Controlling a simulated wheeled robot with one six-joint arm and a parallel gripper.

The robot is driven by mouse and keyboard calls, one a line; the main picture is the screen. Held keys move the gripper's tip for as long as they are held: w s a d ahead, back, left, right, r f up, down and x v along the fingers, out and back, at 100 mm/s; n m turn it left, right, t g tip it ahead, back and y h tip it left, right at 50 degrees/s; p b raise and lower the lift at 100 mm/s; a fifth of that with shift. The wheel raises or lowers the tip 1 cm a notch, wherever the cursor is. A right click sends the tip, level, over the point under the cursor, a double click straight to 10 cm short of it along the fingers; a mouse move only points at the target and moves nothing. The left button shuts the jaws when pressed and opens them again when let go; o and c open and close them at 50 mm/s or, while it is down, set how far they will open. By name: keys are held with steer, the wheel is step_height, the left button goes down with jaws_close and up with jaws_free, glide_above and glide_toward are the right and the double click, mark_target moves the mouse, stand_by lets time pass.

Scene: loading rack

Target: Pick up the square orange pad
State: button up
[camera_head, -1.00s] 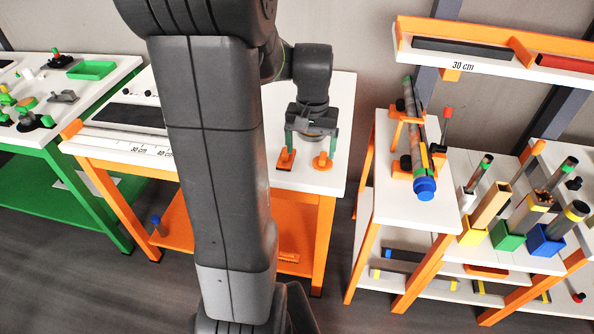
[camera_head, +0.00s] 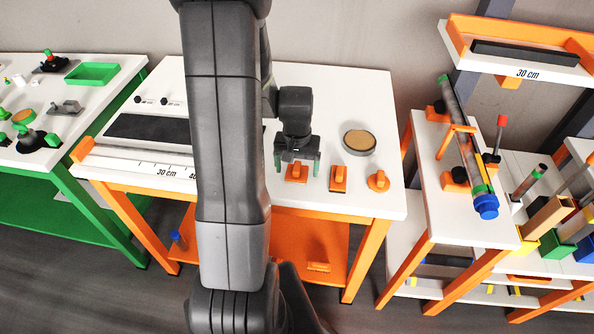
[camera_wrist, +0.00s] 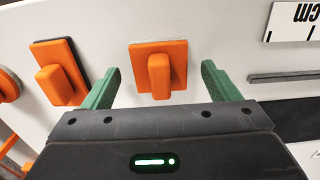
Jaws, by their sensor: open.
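The square orange pad (camera_wrist: 140,54) has an upright orange grip block and lies on the white table top. In the wrist view it lies between the green fingertips of my gripper (camera_wrist: 160,70), which is open and empty. In the head view my gripper (camera_head: 297,168) is above the same pad (camera_head: 296,177), with one finger to each side. The fingers do not appear to touch the pad.
A rectangular orange pad (camera_head: 338,180) lies just right of it, and a round orange pad (camera_head: 378,181) farther right. A round tan disc (camera_head: 359,141) lies behind them. A ruler strip (camera_head: 150,165) and dark panel are at left.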

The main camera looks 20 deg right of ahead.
mark_target(297, 166)
steer(key=shift+f, duration=0.3)
steer(key=shift+c, duration=0.2)
steer(key=c, duration=1)
steer(key=shift+r, duration=0.1)
steer(key=shift+c, duration=0.2)
step_height(297, 166, up, 10)
steer(key=shift+f+b, duration=0.1)
steer(key=shift+b, duration=0.35)
steer(key=o, duration=0.5)
steer(key=shift+c, duration=0.2)
steer(key=c, duration=0.4)
steer(key=shift+o, duration=0.2)
